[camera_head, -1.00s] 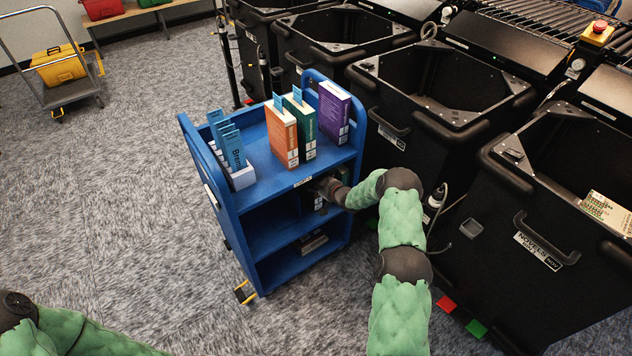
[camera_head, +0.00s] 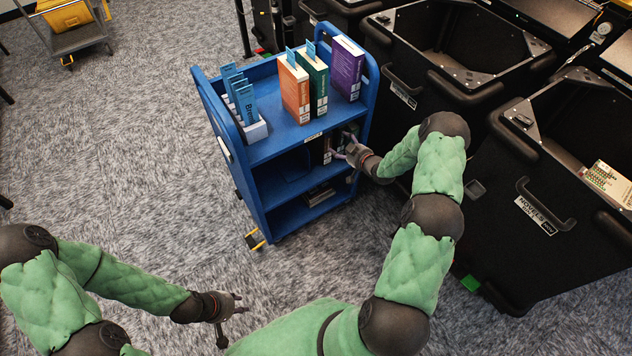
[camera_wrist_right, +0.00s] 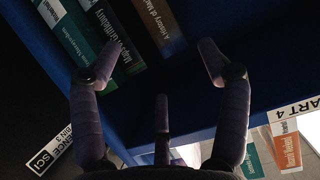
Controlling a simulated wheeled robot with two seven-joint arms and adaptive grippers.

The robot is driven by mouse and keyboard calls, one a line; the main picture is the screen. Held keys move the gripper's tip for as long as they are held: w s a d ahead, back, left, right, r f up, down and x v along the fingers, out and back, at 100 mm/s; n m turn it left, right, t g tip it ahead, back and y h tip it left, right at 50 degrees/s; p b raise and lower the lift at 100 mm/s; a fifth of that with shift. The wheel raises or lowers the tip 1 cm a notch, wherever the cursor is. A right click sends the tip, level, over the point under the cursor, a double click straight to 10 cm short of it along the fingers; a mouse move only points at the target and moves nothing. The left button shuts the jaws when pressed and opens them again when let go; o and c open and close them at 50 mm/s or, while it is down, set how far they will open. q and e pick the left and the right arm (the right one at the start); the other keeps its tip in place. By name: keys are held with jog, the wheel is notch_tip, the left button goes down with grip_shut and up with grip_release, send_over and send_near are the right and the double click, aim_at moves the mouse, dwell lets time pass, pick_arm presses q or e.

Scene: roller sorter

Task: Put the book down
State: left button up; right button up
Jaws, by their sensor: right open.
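My right gripper (camera_head: 349,156) is open and empty at the right front edge of the blue cart's middle shelf. In the right wrist view its fingers (camera_wrist_right: 160,62) are spread, with book spines just beyond them. These are a green spine (camera_wrist_right: 65,32), a dark spine (camera_wrist_right: 112,35) and a brown spine reading "A History of Ma…" (camera_wrist_right: 160,25). In the head view, dark books (camera_head: 327,150) stand on that shelf, partly hidden by the upper shelf and gripper. My left gripper (camera_head: 233,312) is open and empty over the carpet, front left of the cart.
The blue cart (camera_head: 283,147) carries orange (camera_head: 294,90), green (camera_head: 316,85) and purple (camera_head: 347,68) books and a white holder with blue cards (camera_head: 255,130) on top. Books lie on its bottom shelf (camera_head: 318,193). Black bins (camera_head: 560,170) stand close on the right.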

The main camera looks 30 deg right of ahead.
jog(key=s+a+f+m+g+y, duration=0.1)
jog(key=s+a+f+g, duration=0.3)
jog(key=a, duration=0.7)
jog(key=s+a+f+m+g+y, duration=0.15)
jog(key=s+a+f, duration=0.35)
jog(key=a, duration=0.6)
jog(key=s+a+g, duration=0.2)
jog(key=s+a, duration=0.2)
jog(key=s, duration=0.4)
jog(key=s+a+r+g, duration=0.1)
jog(key=s+a+g, duration=0.2)
jog(key=s+a, duration=0.2)
jog(key=s+a+g, duration=0.2)
jog(key=s+a, duration=0.2)
jog(key=s, duration=0.6)
jog(key=shift+s+a+r+m, duration=0.25)
jog(key=shift+s+r+m, duration=0.1)
jog(key=shift+s+m, duration=0.1)
jog(key=shift+r+g, duration=0.1)
jog(key=shift+g, duration=0.15)
